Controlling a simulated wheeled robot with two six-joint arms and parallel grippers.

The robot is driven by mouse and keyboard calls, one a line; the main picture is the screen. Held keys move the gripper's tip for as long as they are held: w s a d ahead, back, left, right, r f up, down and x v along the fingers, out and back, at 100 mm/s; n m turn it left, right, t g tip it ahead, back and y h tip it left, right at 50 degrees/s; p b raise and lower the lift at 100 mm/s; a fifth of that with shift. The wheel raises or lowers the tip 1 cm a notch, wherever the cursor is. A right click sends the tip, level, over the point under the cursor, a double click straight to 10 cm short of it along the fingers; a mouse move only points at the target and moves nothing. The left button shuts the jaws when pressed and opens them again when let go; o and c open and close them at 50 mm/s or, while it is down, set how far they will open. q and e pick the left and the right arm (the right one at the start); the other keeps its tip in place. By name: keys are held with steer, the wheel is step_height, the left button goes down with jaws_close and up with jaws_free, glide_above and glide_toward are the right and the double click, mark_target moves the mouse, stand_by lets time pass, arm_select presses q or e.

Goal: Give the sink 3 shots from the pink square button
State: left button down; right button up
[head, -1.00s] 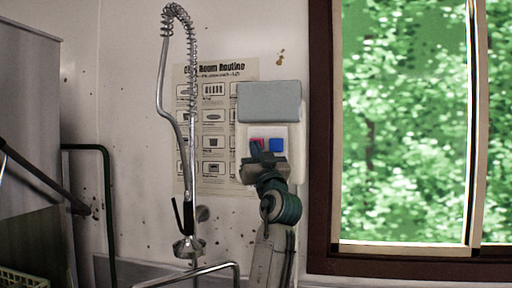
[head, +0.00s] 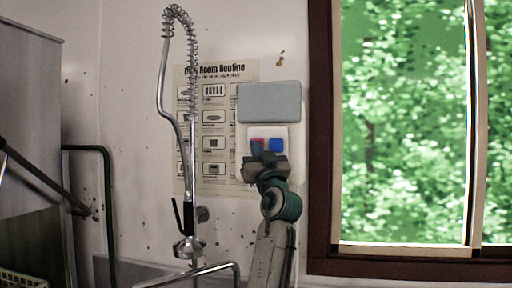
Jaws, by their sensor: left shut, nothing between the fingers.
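The pink square button (head: 256,142) sits on a white panel (head: 282,132) on the wall, to the left of a blue button (head: 276,145). My left gripper (head: 267,157) is shut and empty, in front of the panel just below the two buttons. It hides the lower part of the pink button. I cannot tell whether its fingertips touch the panel. The sink (head: 150,270) shows only as a metal rim at the bottom. My right gripper is not in view.
A grey box (head: 269,102) is fixed above the buttons. A spring spray tap (head: 188,130) stands left of them, before a poster (head: 214,130). A dark window frame (head: 319,140) is to the right. A green rail (head: 107,200) stands at the left.

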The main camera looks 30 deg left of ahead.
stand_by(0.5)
arm_select(q)
steer(key=shift+s+d+f, duration=0.1)
steer(key=shift+s+d, duration=0.05)
steer(key=shift+s, duration=0.35)
steer(key=shift+s+d+f, duration=0.1)
steer(key=shift+s, duration=0.35)
steer(key=shift+b, duration=0.45)
steer(key=shift+w+a+r, duration=0.1)
steer(key=shift+w+r, duration=0.05)
steer(key=shift+w, duration=0.15)
steer(key=shift+b, duration=0.3)
